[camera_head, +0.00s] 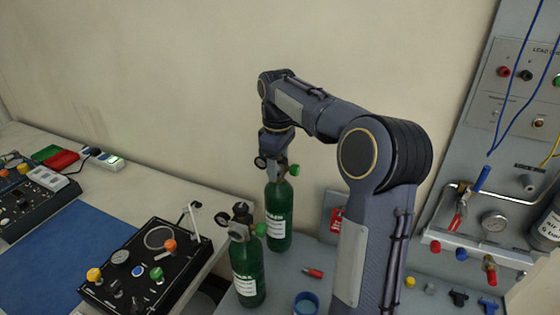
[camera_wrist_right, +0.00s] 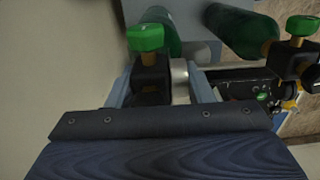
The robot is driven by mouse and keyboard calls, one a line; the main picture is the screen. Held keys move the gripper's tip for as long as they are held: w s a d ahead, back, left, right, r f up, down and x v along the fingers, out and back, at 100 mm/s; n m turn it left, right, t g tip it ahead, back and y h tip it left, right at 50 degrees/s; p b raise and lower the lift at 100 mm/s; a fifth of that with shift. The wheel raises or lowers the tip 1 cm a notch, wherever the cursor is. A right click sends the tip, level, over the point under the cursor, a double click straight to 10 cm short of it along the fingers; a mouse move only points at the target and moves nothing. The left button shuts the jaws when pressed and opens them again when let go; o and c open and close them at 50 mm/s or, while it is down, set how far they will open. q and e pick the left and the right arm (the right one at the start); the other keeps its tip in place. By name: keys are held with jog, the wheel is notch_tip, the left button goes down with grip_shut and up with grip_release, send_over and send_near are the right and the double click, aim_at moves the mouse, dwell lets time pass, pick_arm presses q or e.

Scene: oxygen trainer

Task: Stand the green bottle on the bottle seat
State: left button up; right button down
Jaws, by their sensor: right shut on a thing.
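A green bottle (camera_head: 279,215) with white lettering hangs or stands upright at the back of the grey bench, below my right gripper (camera_head: 279,163). My right gripper is shut on the black valve at its top. In the right wrist view this valve (camera_wrist_right: 151,80), with its green knob (camera_wrist_right: 146,38), sits between the fingers. I cannot tell whether the bottle's base touches the bench. A second green bottle (camera_head: 247,268) stands in front and to the left. It also shows in the right wrist view (camera_wrist_right: 238,32). I cannot make out the bottle seat clearly. My left gripper is out of view.
A blue ring-shaped item (camera_head: 306,302) and a small red-tipped part (camera_head: 313,273) lie on the bench near the bottles. A black control box (camera_head: 147,268) and a blue mat (camera_head: 68,258) are at left. A tool panel (camera_head: 490,180) rises at right.

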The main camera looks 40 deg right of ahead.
jog(key=shift+w+d+f, duration=0.1)
jog(key=shift+w+f, duration=0.05)
jog(key=shift+f, duration=0.7)
jog(key=shift+w+f, duration=0.1)
jog(key=shift+f, duration=0.85)
jog(key=c, duration=0.7)
grip_release()
jog(key=shift+f, duration=0.1)
notch_tip(320, 180, up, 12)
jog(key=shift+p, duration=0.3)
jog(key=shift+s, duration=0.1)
jog(key=shift+s+a, duration=0.2)
jog(key=s+a+f+m+t+y, duration=0.1)
jog(key=s+a+f+m+t, duration=0.1)
jog(key=s+a+f, duration=0.2)
jog(key=s+a+f+m+t+y, duration=0.1)
jog(key=s+a+f+m+t, duration=0.1)
jog(key=s+a+f, duration=0.3)
jog(key=s+a+f+m+t+y, duration=0.1)
jog(key=s+a+f+m, duration=0.2)
jog(key=s+a, duration=0.7)
jog(key=shift+s+a+f+t+y, duration=0.15)
jog(key=shift+s+f, duration=0.1)
jog(key=shift+s, duration=0.65)
jog(key=shift+s+a+f+t+y, duration=0.1)
jog(key=shift+s+f, duration=0.2)
jog(key=shift+s, duration=0.6)
jog(key=shift+s+a+f+t+y, duration=0.15)
jog(key=shift+s+f, duration=0.1)
jog(key=shift+s, duration=0.65)
